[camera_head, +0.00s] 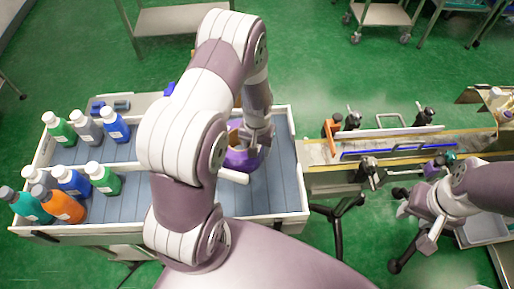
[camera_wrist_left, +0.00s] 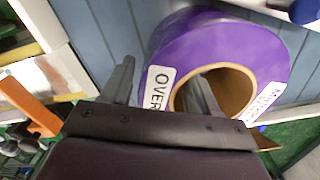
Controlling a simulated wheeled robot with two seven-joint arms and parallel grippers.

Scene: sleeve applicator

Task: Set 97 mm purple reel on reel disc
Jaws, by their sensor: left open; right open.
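The purple reel (camera_head: 236,160) lies in the right part of the grey-floored tray, mostly covered by my left arm. In the left wrist view the reel (camera_wrist_left: 225,42) shows a brown cardboard core and white labels. My left gripper (camera_wrist_left: 161,74) is open at the reel. One finger is outside the reel's left side and the other is over or in the core opening, with the reel's wall between them. Whether they touch it I cannot tell. My right gripper (camera_head: 416,226) is open and empty, in front of the machine at the right. I cannot make out the reel disc.
The white-walled tray (camera_head: 290,160) holds several coloured bottles (camera_head: 58,205) at its left. A machine with a conveyor channel (camera_head: 390,150), black clamps and a blue strip stands right of it. Trolleys (camera_head: 385,14) stand at the back on the open green floor.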

